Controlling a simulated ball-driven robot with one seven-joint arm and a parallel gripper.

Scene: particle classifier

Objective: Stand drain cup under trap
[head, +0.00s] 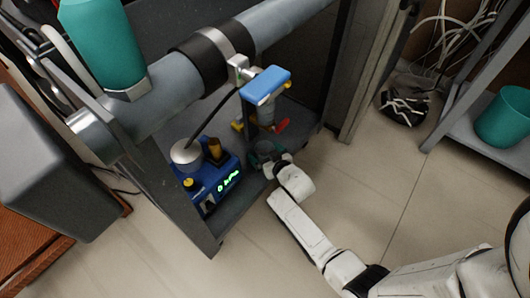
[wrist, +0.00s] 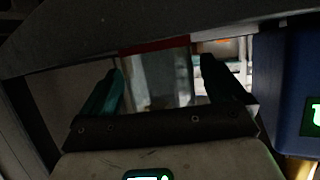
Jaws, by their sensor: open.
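In the wrist view my gripper (wrist: 165,85) is open, one finger at each side. A pale grey, glassy upright body (wrist: 163,76) shows between or beyond the fingers; it may be the drain cup, but I cannot tell whether the fingers touch it. In the head view my gripper and wrist hide the spot, so I cannot make out a cup there.
A blue box with green digits (head: 214,178) and a metal can (head: 186,155) stands close left of my gripper; its blue side (wrist: 289,90) fills the right of the wrist view. A grey pipe (head: 160,97) runs above. The tiled floor (head: 370,190) in front is clear.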

